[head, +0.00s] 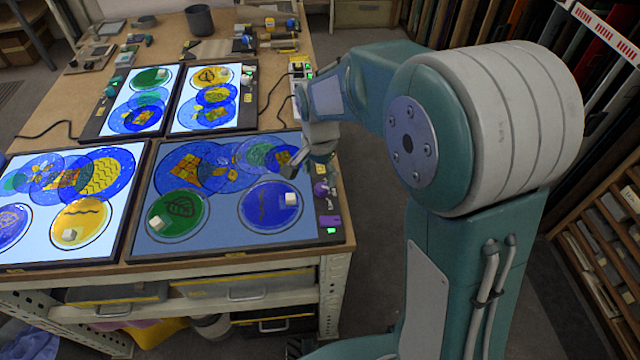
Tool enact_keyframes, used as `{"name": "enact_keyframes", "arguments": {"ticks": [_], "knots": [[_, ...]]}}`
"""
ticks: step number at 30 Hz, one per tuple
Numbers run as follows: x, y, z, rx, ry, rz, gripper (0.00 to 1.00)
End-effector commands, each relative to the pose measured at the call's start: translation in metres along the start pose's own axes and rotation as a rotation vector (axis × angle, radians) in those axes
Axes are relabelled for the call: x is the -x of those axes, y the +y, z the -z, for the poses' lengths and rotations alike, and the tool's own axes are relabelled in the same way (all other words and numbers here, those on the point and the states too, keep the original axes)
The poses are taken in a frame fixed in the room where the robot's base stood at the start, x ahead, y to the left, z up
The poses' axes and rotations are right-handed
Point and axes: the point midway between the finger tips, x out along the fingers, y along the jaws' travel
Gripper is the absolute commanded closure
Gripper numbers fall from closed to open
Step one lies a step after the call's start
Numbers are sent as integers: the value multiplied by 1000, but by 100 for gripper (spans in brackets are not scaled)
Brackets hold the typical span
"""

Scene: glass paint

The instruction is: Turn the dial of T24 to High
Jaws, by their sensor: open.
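Several flat light panels lie on the workbench; their labels are too small to read, so I cannot tell which is T24. The near right panel (222,238) looks dimmer and bluer than the others. On its right edge strip is a round purple knob, which looks like a dial (321,190); its setting cannot be read. A purple block (330,220) and a small green light (331,231) sit below it. My gripper (292,164) is open and empty, above the panel's upper right corner, just up and left of the knob. It hides part of the strip.
The near left panel (18,258) and two far panels, left (95,125) and right (180,128), glow brighter. White blocks rest on coloured glass discs. A power strip (299,72), cables, tools and a dark grey cup (199,20) are at the back. Shelves stand at the right.

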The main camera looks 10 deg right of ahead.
Motion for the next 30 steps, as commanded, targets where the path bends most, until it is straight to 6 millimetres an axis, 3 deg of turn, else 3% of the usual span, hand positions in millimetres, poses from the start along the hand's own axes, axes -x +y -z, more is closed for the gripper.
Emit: {"name": "enact_keyframes", "arguments": {"ticks": [7,18,23,24,30], "knots": [[-35,2,0,0,-2,-1,24],[-42,0,0,1,0,0,24],[-42,0,0,1,0,0,95],[-42,0,0,1,0,0,100],[-41,0,0,2,1,2,100]]}}
